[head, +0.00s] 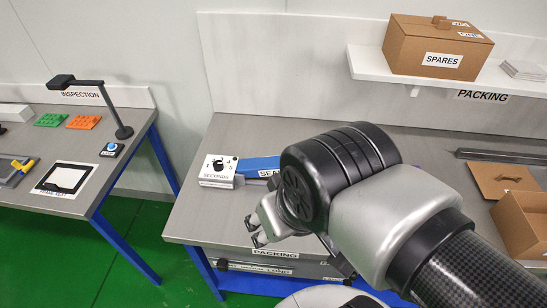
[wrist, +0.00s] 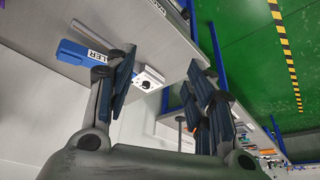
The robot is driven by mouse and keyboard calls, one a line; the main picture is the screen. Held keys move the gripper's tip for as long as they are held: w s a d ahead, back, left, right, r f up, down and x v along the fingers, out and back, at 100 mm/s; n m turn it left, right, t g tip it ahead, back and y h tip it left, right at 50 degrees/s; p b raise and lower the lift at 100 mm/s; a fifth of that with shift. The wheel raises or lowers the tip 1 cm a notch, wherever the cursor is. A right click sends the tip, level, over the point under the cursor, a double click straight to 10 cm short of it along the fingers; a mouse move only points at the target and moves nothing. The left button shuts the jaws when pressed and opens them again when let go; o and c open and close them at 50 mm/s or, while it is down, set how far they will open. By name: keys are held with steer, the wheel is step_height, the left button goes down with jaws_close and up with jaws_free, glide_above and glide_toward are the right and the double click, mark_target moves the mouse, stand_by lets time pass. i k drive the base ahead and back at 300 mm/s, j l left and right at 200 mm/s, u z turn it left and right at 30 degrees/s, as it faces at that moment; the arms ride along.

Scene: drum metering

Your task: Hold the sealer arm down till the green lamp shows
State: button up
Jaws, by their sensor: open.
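The blue sealer (head: 262,166) lies on the packing bench, partly hidden behind my arm. Its white timer box (head: 217,172), marked SECONDS with a black knob, is at its left end. In the wrist view the blue sealer (wrist: 78,54) and the white box (wrist: 150,77) show beyond my left finger, with a grey bar (wrist: 90,31) beside them. I cannot make out a lit green lamp. My gripper (head: 257,230) is open and empty, in front of the sealer near the bench's front edge. It also shows in the wrist view (wrist: 160,65), fingers apart, not visibly touching the sealer.
A SPARES carton (head: 437,47) stands on the shelf above. An open carton (head: 522,222) and a cardboard flap (head: 503,180) are at the bench's right. The inspection table (head: 85,150), with a lamp and blue button, is at left. Green floor (head: 150,235) lies between.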

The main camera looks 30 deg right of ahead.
mark_target(268, 166)
steer(key=i, duration=0.45)
steer(key=z, duration=1.65)
